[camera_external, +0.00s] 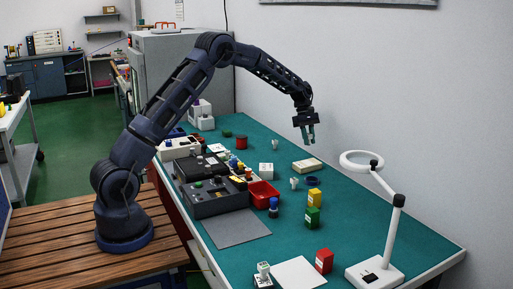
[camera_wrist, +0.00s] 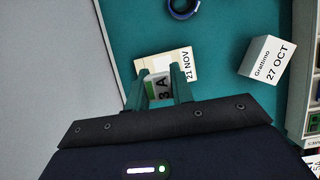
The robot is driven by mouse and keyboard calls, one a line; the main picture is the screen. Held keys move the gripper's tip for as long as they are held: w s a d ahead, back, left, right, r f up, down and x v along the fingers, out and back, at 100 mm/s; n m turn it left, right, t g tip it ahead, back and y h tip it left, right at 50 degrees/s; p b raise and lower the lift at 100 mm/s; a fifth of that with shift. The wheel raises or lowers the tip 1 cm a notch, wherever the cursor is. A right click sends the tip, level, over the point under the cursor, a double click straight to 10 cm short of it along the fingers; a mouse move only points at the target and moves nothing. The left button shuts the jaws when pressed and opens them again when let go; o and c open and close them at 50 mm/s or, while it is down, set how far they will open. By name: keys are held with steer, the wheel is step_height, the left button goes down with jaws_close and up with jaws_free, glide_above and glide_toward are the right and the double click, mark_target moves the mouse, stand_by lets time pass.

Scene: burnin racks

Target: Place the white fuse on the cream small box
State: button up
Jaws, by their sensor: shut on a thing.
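My gripper (camera_external: 307,136) hangs pointing down above the green table mat. In the wrist view its fingers (camera_wrist: 161,90) are shut on the white fuse (camera_wrist: 159,88), a small piece marked "3 A". Only its end face shows between the fingers; in the external view it is too small to make out. The cream small box (camera_external: 308,166) lies flat on the mat below my gripper, with a clear gap between. It also shows in the wrist view (camera_wrist: 150,60), behind the fuse and fingers, with "21 NOV" on it.
A white box (camera_external: 266,170) marked "27 OCT" and a blue ring (camera_external: 312,181) are near the cream box. Small white pieces (camera_external: 294,183), a red tray (camera_external: 263,194) and a magnifier lamp (camera_external: 395,215) stand around. The wall (camera_external: 350,90) runs close behind.

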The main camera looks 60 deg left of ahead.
mark_target(309, 164)
steer(key=shift+f, duration=4.15)
steer(key=shift+f, duration=0.1)
steer(key=o, duration=1)
